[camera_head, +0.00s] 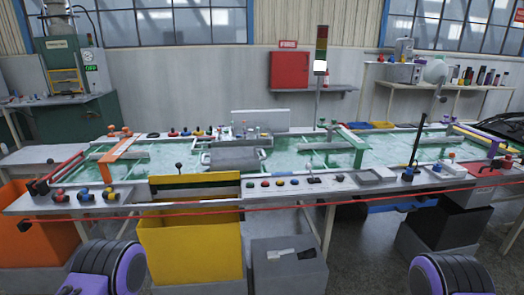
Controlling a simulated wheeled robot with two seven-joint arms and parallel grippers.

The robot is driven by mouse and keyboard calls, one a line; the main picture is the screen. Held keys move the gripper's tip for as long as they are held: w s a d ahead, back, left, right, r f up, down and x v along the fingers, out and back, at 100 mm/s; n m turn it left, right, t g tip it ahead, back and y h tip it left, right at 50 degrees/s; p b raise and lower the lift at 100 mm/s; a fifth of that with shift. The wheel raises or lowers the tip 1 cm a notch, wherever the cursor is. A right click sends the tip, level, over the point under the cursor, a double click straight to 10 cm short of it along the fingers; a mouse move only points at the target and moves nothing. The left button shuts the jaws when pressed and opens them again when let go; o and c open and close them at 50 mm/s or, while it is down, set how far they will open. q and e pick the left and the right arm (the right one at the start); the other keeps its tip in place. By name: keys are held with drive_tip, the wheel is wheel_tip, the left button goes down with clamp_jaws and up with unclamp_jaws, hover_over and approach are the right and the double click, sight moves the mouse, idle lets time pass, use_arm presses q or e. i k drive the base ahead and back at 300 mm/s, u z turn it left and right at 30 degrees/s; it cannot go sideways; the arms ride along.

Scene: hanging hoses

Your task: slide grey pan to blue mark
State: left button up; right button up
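A grey pan (233,158), wide and shallow with small handles at its sides, sits left of the middle of the long table, near its front edge. Purple and black parts of my own arms show at the bottom left and bottom right. Neither gripper's fingers are in view, and nothing of mine touches the pan.
The long table (300,158) has a green-white top with an orange bar (124,148) at left and a green bar (352,146) at right. Buttons and a small grey tray (370,177) line its front edge. A yellow bin (190,245) stands below.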

sight(243, 159)
drive_tip(key=z, duration=1.7)
drive_tip(key=i, duration=2.15)
drive_tip(key=u, duration=3.5)
